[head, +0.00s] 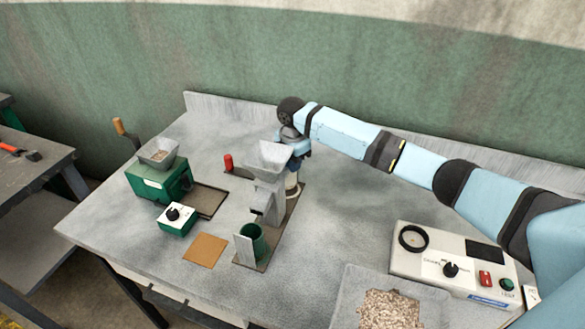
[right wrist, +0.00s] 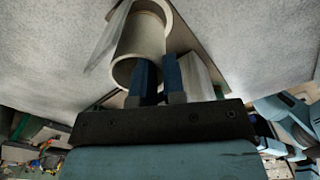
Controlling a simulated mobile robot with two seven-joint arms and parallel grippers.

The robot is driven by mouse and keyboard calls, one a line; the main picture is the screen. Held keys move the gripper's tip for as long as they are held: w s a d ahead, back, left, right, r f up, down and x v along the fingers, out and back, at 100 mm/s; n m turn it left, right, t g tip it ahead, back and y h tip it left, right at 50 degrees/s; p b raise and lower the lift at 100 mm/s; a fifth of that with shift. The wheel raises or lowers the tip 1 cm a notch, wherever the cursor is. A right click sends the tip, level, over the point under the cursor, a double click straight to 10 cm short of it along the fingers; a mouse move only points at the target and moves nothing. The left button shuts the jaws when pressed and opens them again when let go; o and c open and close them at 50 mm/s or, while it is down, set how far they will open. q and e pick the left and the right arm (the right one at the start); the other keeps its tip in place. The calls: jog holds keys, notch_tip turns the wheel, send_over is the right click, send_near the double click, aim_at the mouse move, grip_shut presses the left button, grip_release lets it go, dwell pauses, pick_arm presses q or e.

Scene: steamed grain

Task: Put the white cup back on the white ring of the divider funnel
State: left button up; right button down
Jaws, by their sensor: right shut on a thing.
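The divider funnel (head: 272,155) is a grey hopper on a stand with a red-knobbed handle, near the middle of the table. The white cup (right wrist: 148,38) is a pale open tube in the right wrist view. My right gripper's blue fingers (right wrist: 158,80) are shut on its wall at the near rim. In the head view my right gripper (head: 297,158) is just behind the funnel, partly hidden by it. A white piece (head: 292,184) shows low beside the stand; cup and ring cannot be told apart there. My left gripper is not in view.
A green cup (head: 260,240) stands at the front of the divider. A green mill (head: 158,183) and its control box (head: 175,220) are to the left, with a brown square (head: 205,250). A white meter (head: 440,262) and a tray of grain (head: 350,285) are at the right front.

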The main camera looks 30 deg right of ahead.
aim_at(293, 183)
jog(key=shift+f, duration=1.05)
jog(key=shift+f, duration=0.15)
jog(key=c, duration=1.2)
grip_release()
notch_tip(293, 183, up, 12)
jog(key=shift+r, duration=0.2)
